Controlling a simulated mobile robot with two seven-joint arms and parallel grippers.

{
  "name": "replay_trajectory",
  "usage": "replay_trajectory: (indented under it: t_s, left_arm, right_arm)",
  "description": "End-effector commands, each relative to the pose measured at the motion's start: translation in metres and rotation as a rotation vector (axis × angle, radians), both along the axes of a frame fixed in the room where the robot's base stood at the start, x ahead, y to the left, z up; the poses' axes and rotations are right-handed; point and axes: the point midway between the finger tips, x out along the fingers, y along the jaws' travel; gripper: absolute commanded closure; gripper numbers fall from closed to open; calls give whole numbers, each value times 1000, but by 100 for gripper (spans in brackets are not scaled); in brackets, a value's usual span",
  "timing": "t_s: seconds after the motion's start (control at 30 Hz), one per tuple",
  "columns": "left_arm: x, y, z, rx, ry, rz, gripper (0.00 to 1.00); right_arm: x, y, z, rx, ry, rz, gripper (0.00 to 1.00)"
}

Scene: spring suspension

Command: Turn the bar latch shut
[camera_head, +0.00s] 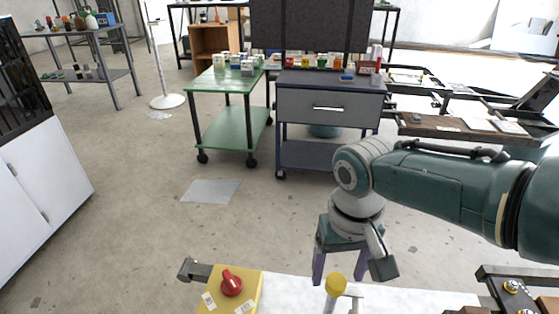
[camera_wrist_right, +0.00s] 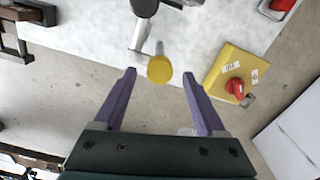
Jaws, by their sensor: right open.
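A yellow round knob (camera_head: 335,284) stands on a grey metal bar fitting at the near edge of a white worktop. In the right wrist view the knob (camera_wrist_right: 159,69) sits at the mouth of my right gripper. The fitting's grey bar (camera_wrist_right: 141,40) runs away from it toward a dark round end. I take this fitting for the bar latch, but cannot tell surely. My right gripper (camera_head: 340,277) points down with its purple fingers spread, one on each side of the knob. The knob seems clear of both fingers. My left gripper is not in view.
A yellow box (camera_head: 214,300) with a red rotary knob (camera_head: 231,284) stands left of the fitting; a dark metal bracket (camera_head: 195,269) juts from its left. Green (camera_head: 229,122) and grey (camera_head: 330,106) carts stand farther back. The floor between is mostly open.

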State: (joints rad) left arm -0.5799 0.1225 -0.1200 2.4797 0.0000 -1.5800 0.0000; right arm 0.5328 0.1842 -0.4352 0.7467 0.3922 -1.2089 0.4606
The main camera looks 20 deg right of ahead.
Motion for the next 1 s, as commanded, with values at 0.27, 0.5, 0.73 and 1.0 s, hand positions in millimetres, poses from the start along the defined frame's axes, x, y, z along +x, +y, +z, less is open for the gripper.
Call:
replay_trajectory:
  t_s: [0.27, 0.5, 0.73, 1.0]
  left_arm:
    - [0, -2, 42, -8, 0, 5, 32]
    - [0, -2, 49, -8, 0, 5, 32]
    - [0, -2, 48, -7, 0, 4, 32]
    - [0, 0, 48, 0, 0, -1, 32]
  right_arm:
    - [0, 0, 63, -1, -3, 0, 26]
    - [0, 0, 82, 0, -1, -2, 26]
    - [0, 0, 82, 0, 0, -2, 26]
    - [-1, 1, 81, 2, -2, 5, 26]
